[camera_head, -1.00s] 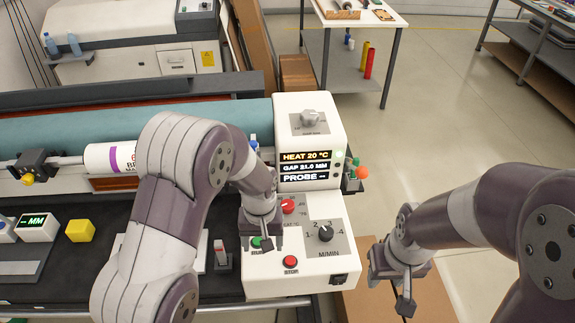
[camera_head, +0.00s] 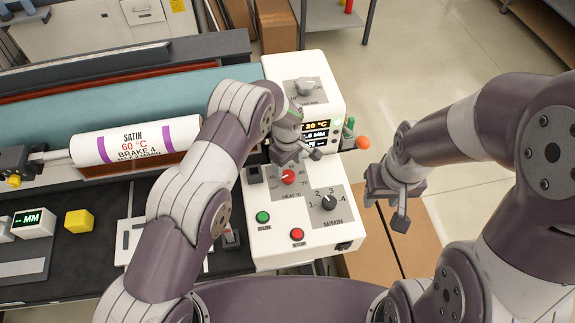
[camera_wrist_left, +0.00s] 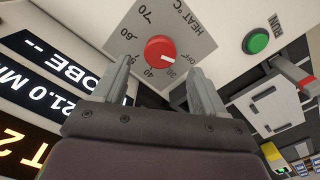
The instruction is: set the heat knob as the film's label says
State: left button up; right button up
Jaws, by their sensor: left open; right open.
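The red heat knob (camera_head: 289,176) is on the white machine panel, on a grey dial plate (camera_wrist_left: 195,25). My right gripper (camera_head: 395,190) is open and empty, right of the panel.
A black speed knob (camera_head: 328,203), green run button (camera_head: 263,217) and red stop button (camera_head: 297,235) share the panel. The display (camera_head: 316,128) is partly hidden by my left gripper and reads 20 °C. A lever with an orange ball (camera_head: 363,143) juts out at the right.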

aim_at(288, 174)
pick_arm(q)
notch_tip(288, 174, down, 4)
jog(key=shift+r+p, duration=0.1)
jog(key=shift+p, duration=0.45)
jog(key=shift+s+d, duration=0.2)
jog(key=shift+s, duration=0.1)
jog(key=shift+w+a+f, duration=0.1)
jog(key=shift+w+f, duration=0.1)
jog(key=shift+f, duration=0.05)
jog(key=shift+w+f, duration=0.1)
jog(key=shift+w, duration=0.05)
jog(key=c, duration=1)
jog(key=shift+c, duration=0.3)
pick_arm(e)
jog(key=shift+r, duration=0.9)
jog(key=shift+f, duration=0.1)
